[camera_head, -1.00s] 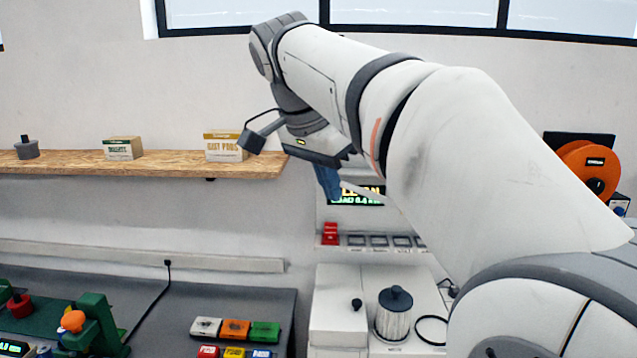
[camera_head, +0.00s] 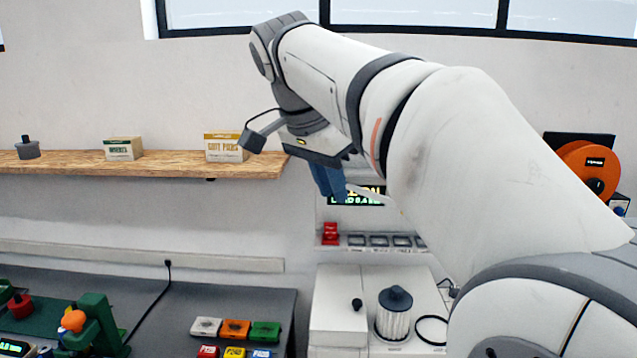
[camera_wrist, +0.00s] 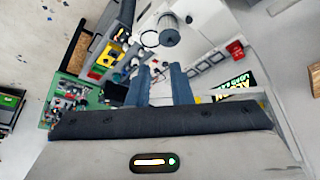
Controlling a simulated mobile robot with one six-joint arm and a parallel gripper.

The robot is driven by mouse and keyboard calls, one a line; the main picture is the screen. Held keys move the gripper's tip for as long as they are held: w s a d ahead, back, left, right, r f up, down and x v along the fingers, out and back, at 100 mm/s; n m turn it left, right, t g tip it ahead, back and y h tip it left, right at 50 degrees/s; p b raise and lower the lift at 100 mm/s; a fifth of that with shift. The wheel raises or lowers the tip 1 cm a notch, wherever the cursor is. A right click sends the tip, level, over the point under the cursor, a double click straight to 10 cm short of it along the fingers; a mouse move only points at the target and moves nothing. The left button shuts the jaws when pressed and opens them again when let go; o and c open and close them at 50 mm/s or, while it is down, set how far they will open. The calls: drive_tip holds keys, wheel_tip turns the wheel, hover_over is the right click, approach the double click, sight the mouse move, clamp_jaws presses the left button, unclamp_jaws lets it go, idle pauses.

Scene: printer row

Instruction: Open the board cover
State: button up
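My gripper (camera_head: 329,181) has two blue fingers and hangs in front of the upper part of a white wall board (camera_head: 340,216). In the wrist view the fingers (camera_wrist: 158,84) stand apart with nothing between them. The board has a dark display with lit text (camera_head: 355,198), partly hidden by my arm, a red block (camera_head: 330,233) and a row of dark-framed squares (camera_head: 380,241). A thin pale slanted edge (camera_head: 375,203) juts out beside the fingers. It may be the board cover, but I cannot tell. The display also shows in the wrist view (camera_wrist: 235,88).
Below the board is a white unit (camera_head: 340,310) with a grey-lidded canister (camera_head: 394,313) and a black knob. A wooden shelf (camera_head: 70,165) with small boxes is on the left. Coloured boxes (camera_head: 235,328) lie on the dark bench. An orange spool (camera_head: 588,168) is at right.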

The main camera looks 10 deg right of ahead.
drive_tip(key=v, duration=0.8)
drive_tip(key=shift+f, duration=0.1)
